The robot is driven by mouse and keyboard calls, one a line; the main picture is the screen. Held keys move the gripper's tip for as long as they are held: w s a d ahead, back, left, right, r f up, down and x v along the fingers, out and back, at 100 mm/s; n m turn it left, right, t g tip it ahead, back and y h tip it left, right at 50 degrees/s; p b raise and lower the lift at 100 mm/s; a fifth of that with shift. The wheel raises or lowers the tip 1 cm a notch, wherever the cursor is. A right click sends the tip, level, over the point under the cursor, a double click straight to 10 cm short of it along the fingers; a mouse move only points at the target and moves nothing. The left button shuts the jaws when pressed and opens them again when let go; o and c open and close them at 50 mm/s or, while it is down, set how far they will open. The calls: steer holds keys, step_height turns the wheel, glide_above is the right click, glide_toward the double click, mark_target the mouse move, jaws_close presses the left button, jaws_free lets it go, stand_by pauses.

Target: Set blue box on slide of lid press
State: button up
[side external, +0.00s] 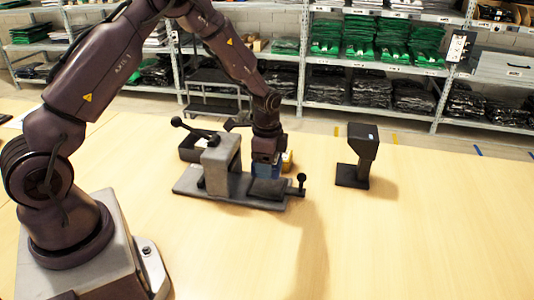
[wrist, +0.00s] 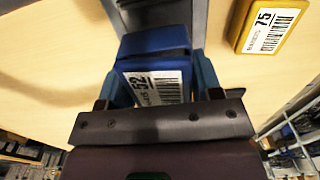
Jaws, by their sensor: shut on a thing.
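The blue box (wrist: 153,45) carries a white barcode label reading 52 in the wrist view. My gripper (wrist: 158,88) is shut on it, with a finger on each side. In the side view my gripper (side external: 266,160) points down behind the press's right end, and part of the blue box (side external: 266,171) shows below it. The lid press (side external: 217,165) is a grey frame with a black lever on a flat grey base. Its dark slide plate (side external: 267,189) lies at the right of the base, near a black knob. Whether the box touches the press is unclear.
A yellow box (wrist: 270,24) labelled 75 lies on the table near the blue box; it is partly hidden in the side view (side external: 288,160). A dark open bin (side external: 190,149) stands behind the press. A black scanner stand (side external: 358,155) is to the right. The front table is clear.

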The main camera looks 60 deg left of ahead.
mark_target(267, 187)
steer(key=shift+f, duration=2.3)
steer(key=shift+d, duration=0.1)
steer(key=o, duration=1)
steer(key=shift+s, duration=0.1)
steer(key=r, duration=1.4)
steer(key=shift+w+a+r, duration=0.2)
steer(key=shift+r, duration=0.2)
